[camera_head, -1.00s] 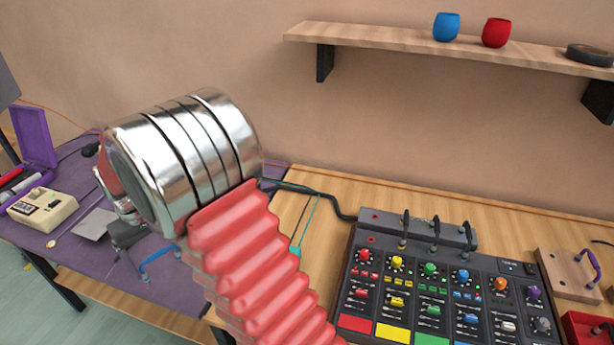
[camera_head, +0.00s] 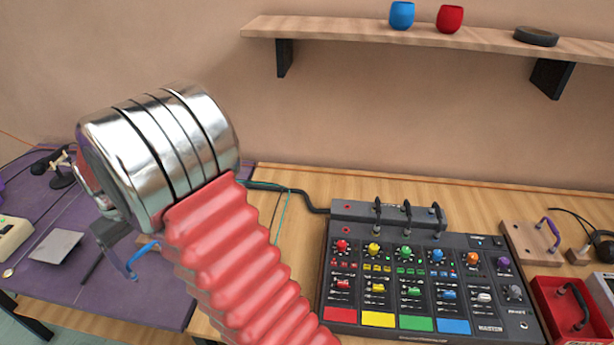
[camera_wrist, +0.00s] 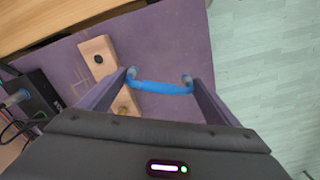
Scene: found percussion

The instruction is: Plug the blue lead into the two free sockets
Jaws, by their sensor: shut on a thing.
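The blue lead (camera_wrist: 160,87) is a short curved piece with a grey plug at each end. In the wrist view it spans the space between the two fingers of my gripper (camera_wrist: 158,90), which is shut on it. In the head view my gripper is mostly hidden behind my arm, and the lead (camera_head: 142,262) shows below it, over the purple cloth. The dark mixer (camera_head: 420,285) stands on the wooden table to the right. Its rear strip (camera_head: 460,224) carries several black leads. Two small red-ringed spots, apparently sockets, show at the left: one upper (camera_head: 347,208), one lower (camera_head: 342,230).
A wooden block (camera_head: 520,240) with a purple lead and a red box (camera_head: 560,310) stand right of the mixer. A wooden shelf (camera_head: 330,27) is on the wall above. A black cable runs behind the mixer.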

